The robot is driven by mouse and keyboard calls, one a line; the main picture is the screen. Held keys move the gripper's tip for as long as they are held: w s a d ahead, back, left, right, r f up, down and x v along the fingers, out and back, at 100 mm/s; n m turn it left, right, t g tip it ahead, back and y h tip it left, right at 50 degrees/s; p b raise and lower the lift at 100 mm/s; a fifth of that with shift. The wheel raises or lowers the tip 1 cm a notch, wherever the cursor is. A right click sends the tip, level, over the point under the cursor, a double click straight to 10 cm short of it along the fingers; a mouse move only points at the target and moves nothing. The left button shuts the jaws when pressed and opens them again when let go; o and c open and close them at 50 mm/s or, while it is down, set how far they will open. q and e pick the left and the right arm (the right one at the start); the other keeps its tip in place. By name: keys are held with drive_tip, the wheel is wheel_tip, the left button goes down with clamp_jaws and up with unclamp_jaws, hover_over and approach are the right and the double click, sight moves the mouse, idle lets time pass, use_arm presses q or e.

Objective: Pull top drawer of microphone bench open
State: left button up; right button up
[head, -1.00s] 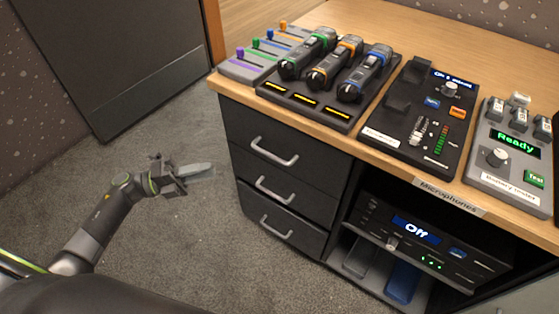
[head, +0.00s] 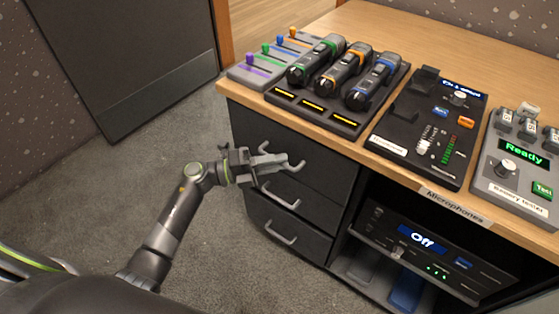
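The microphone bench (head: 235,98) has a wooden top and three dark drawers at its left. The top drawer (head: 325,172) looks shut, its front level with those below. Its grey bar handle (head: 298,165) is partly hidden behind my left gripper (head: 272,159). The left gripper's fingers reach to the handle from the left and overlap it in the head view. Whether they touch it or close around it I cannot tell. My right gripper is not in view.
Below are the middle drawer's handle (head: 281,196) and the bottom drawer's handle (head: 280,233). Microphones (head: 338,73), faders (head: 262,65) and a tester (head: 515,165) stand on top. A unit reading "Off" (head: 422,240) sits in the right bay. Carpet (head: 130,190) left of the drawers is clear.

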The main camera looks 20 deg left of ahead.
use_arm(q)
drive_tip(key=shift+w+d, duration=0.25)
drive_tip(key=shift+d, duration=0.2)
drive_tip(key=shift+c, duration=0.2)
clamp_jaws()
